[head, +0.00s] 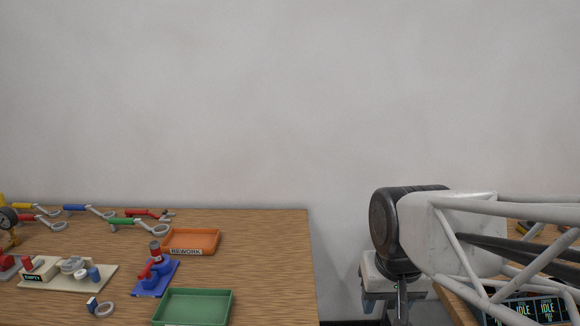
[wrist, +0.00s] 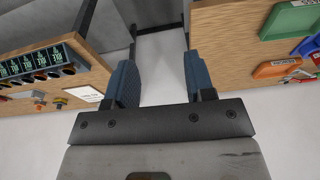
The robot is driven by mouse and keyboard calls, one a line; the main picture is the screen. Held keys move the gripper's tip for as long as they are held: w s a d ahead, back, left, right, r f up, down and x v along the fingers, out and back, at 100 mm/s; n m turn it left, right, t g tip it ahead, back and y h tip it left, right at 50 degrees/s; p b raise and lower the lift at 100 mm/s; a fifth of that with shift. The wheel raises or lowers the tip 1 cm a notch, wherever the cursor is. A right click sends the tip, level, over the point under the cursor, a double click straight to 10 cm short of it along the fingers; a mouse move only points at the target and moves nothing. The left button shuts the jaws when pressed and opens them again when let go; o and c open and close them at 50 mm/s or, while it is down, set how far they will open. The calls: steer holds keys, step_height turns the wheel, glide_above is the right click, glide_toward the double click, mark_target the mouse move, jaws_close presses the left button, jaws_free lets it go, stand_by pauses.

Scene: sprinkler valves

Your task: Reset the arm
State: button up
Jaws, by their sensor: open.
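My gripper shows in the wrist view (wrist: 158,85) with its two blue-grey fingers apart and nothing between them. It hangs over the gap between two wooden tables, clear of both. In the head view my arm is at the right, with the wrist hanging down beside the left table's right edge; the fingertips there are out of the frame or hidden.
The left wooden table (head: 270,280) bears an orange REWORK tray (head: 192,240), a green tray (head: 193,307), a blue valve stand (head: 155,275), a beige fixture (head: 60,272) and several coloured-handled tools. A panel with IDLE displays (head: 540,308) stands at the right.

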steer(key=s+d+f, duration=0.2)
steer(key=s, duration=0.4)
steer(key=shift+s+d+f, duration=0.2)
steer(key=shift+s+d, duration=0.05)
steer(key=shift+d, duration=0.15)
